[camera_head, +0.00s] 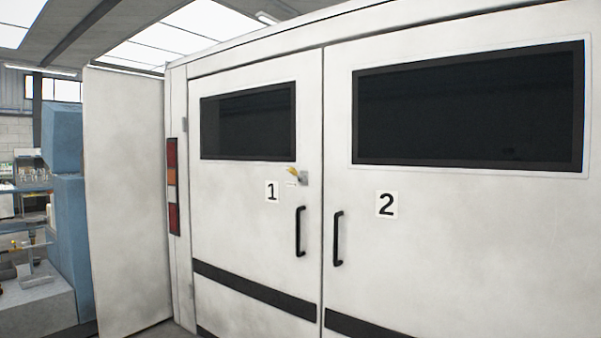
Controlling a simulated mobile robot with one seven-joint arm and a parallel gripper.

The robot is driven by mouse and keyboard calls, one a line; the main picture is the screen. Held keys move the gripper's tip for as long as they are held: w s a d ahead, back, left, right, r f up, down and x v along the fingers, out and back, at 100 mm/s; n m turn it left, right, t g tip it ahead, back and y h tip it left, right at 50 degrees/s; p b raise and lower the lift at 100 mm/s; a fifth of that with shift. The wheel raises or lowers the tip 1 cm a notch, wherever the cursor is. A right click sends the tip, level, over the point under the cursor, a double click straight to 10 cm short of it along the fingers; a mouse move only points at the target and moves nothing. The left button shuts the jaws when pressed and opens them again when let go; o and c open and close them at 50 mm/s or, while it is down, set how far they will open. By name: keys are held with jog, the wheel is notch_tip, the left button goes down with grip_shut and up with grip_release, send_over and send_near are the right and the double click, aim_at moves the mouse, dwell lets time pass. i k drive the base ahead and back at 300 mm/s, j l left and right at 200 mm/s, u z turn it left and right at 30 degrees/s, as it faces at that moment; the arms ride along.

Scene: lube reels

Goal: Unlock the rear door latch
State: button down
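The rear of a white vehicle fills most of the view, with two doors that look closed. The left door (225,220) carries a "1" label, and the right door (470,250) carries a "2" label. A small latch (303,178) with a grey plate sits near the left door's right edge, below its window. A yellow piece (293,171) sticks out to the left of the plate. Its exact shape is too small to tell. A black handle (300,231) is on the left door below the latch, and another black handle (337,238) is on the right door. My gripper is not in view.
A white panel (125,200) stands out at the left of the vehicle, beside the red and orange tail light (172,187). Further left are a blue machine or cabinet (67,220) and cluttered shelves (25,190). Nothing stands visibly in front of the doors.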

aim_at(291, 170)
jog(key=i+j+z, duration=0.15)
jog(key=i+z, duration=0.35)
jog(key=i, duration=2.45)
